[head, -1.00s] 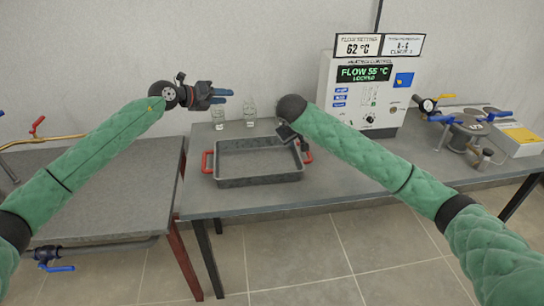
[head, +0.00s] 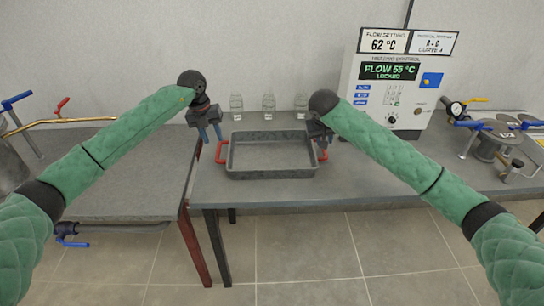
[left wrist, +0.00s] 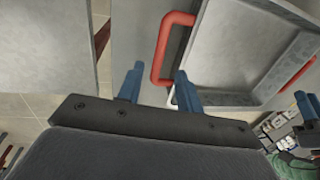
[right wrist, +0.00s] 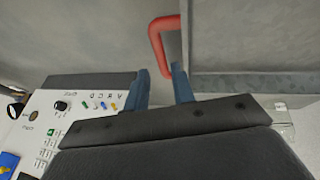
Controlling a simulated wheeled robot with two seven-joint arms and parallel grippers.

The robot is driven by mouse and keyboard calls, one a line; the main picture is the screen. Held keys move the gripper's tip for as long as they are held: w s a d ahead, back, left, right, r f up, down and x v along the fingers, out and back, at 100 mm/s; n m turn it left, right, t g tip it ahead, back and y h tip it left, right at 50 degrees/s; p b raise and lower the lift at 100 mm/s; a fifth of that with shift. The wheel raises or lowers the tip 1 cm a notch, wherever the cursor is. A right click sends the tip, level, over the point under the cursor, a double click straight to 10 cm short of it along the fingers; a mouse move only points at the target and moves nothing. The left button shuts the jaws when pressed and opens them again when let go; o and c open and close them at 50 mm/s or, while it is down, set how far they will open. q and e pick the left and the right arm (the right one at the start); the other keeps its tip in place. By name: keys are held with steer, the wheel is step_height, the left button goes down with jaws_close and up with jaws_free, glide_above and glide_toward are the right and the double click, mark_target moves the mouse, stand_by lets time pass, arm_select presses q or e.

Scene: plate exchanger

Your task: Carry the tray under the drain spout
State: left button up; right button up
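The grey rectangular tray (head: 272,173) with red side handles stands empty on the right-hand table. My left gripper (head: 212,138) points down beside the tray's left handle (head: 221,152). In the left wrist view its blue fingers (left wrist: 160,84) are apart, with the red handle (left wrist: 157,60) just ahead. My right gripper (head: 321,143) points down at the tray's right handle (head: 324,154). In the right wrist view its fingers (right wrist: 161,84) are apart, with the handle (right wrist: 156,42) just beyond them. I cannot pick out the drain spout with certainty.
A brass pipe (head: 70,122) runs over the left table (head: 130,190), and a blue-handled valve (head: 68,235) sits below its front edge. A gap separates the tables. Glass jars (head: 268,105) stand behind the tray. A control box (head: 390,95) is at the back right.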

mark_target(218, 150)
arm_select(q)
steer(key=shift+a+f, duration=0.1)
arm_select(e)
steer(key=shift+a, duration=0.1)
